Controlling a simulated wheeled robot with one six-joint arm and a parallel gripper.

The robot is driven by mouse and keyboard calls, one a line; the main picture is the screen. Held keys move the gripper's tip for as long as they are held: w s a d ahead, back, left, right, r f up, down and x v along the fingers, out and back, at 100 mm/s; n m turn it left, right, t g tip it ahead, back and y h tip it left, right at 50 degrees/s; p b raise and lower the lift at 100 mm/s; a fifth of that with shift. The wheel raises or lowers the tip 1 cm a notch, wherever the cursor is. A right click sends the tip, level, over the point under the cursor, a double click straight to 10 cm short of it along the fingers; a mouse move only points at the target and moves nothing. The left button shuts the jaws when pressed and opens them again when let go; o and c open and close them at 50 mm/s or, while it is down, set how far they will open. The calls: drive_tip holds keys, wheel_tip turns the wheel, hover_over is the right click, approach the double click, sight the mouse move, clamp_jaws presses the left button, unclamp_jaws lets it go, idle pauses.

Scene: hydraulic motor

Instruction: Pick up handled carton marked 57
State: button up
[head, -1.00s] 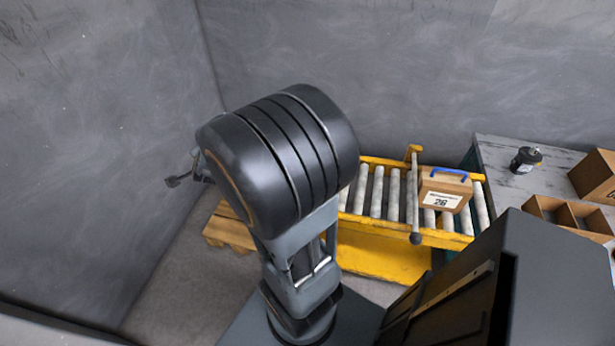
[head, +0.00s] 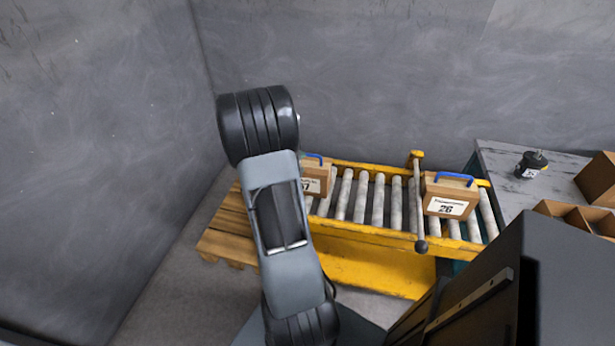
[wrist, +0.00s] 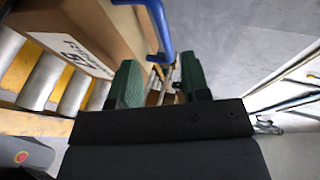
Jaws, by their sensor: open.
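The carton marked 57 (head: 317,181) is a brown box with a white label and a blue handle (head: 318,157). It stands at the left end of the roller conveyor in the head view, partly hidden by my arm; only the 7 shows there. In the wrist view the carton (wrist: 105,28) fills the upper left, its label reading 57, and its blue handle (wrist: 162,28) reaches down near the fingertips. My gripper (wrist: 160,72) is open, with green finger pads, and close to the handle. I cannot tell whether the handle lies between the fingers. The head view does not show the gripper.
A similar carton marked 26 (head: 449,195) stands farther right on the yellow conveyor (head: 375,270), past an upright bar (head: 418,200). A wooden pallet (head: 228,232) lies to the left. A grey table (head: 500,165) at right holds a black motor (head: 531,164) and boxes.

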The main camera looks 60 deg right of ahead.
drive_tip(key=shift+r+x, duration=0.15)
drive_tip(key=shift+x, duration=1.35)
drive_tip(key=shift+r+x, duration=0.15)
drive_tip(key=shift+x, duration=1.35)
drive_tip(key=shift+w+d, duration=0.1)
clamp_jaws()
drive_tip(key=shift+r, duration=0.1)
